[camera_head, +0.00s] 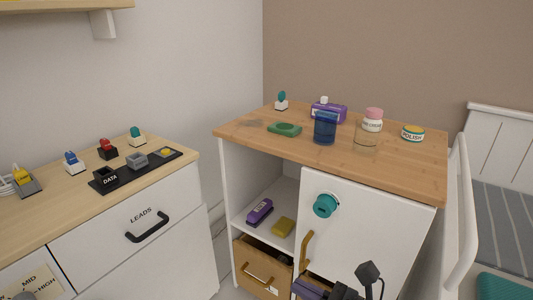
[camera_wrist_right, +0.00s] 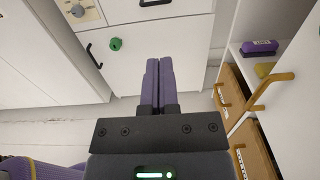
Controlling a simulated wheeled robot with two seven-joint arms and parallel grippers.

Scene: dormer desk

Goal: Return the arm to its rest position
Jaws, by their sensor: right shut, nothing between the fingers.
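My right gripper (camera_head: 306,288) shows at the bottom edge of the head view, in front of the white cabinet (camera_head: 365,225). In the right wrist view its two purple fingers (camera_wrist_right: 159,64) lie side by side, shut, with nothing between them. They appear in front of a white drawer front (camera_wrist_right: 150,60) and do not visibly touch anything. Most of my right arm is out of the head view. My left gripper is in neither view.
The cabinet has a teal knob (camera_head: 325,205), a brass handle (camera_head: 306,250) and a wooden drawer (camera_head: 262,270). Its top holds a blue cup (camera_head: 325,128), a clear glass (camera_head: 365,136) and several small items. A desk (camera_head: 60,215) with a black handle (camera_head: 147,227) stands left.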

